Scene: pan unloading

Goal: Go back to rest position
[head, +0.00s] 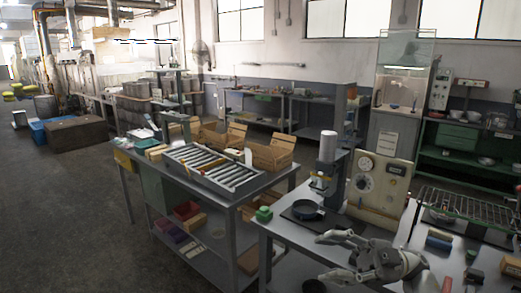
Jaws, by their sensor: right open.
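My right gripper (329,257) is low in the head view, above the front of the grey work table (285,235). Its fingers point left and are spread apart, with nothing between them. A small dark pan (307,209) sits on a black plate (292,216) under a column device (328,150). The pan is behind the gripper and apart from it. My left gripper does not show.
A beige panel with a dial (379,185) stands behind the right gripper. A wire rack (470,203) is to the right. A small green object (264,214) lies at the table's left edge. A roller conveyor table (215,168) stands left. Open floor (60,210) is far left.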

